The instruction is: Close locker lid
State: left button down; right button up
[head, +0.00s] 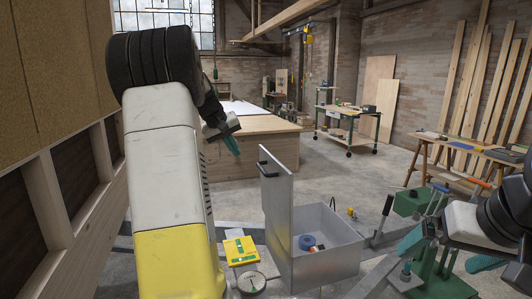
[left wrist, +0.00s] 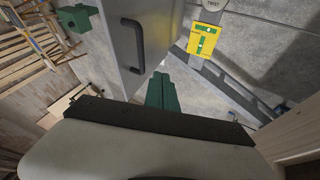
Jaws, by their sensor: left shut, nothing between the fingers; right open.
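The grey metal locker (head: 335,262) stands at the lower middle of the head view. Its lid (head: 278,215) is open and stands upright along the locker's left side, with a black handle (head: 264,167) near its top edge. In the left wrist view the lid (left wrist: 150,75) and its handle (left wrist: 133,45) are close by. My left gripper (head: 232,145) is shut and empty, left of and above the lid; its green fingers also show in the left wrist view (left wrist: 162,92), apart from the handle. My right gripper (head: 450,250) is open at the right, beyond the locker's right side.
A blue roll (head: 307,242) lies inside the locker. A green bench tool (head: 440,275) stands at the right. Wooden wall framing (head: 70,210) is close at the left.

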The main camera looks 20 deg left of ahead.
pick_arm(q)
jog(key=w+d+f, duration=0.4)
jog(key=w+f, duration=0.2)
jog(key=f, duration=0.1)
jog(key=shift+w+d+f, duration=0.15)
jog(key=shift+w+f, duration=0.1)
jog(key=shift+w, duration=0.15)
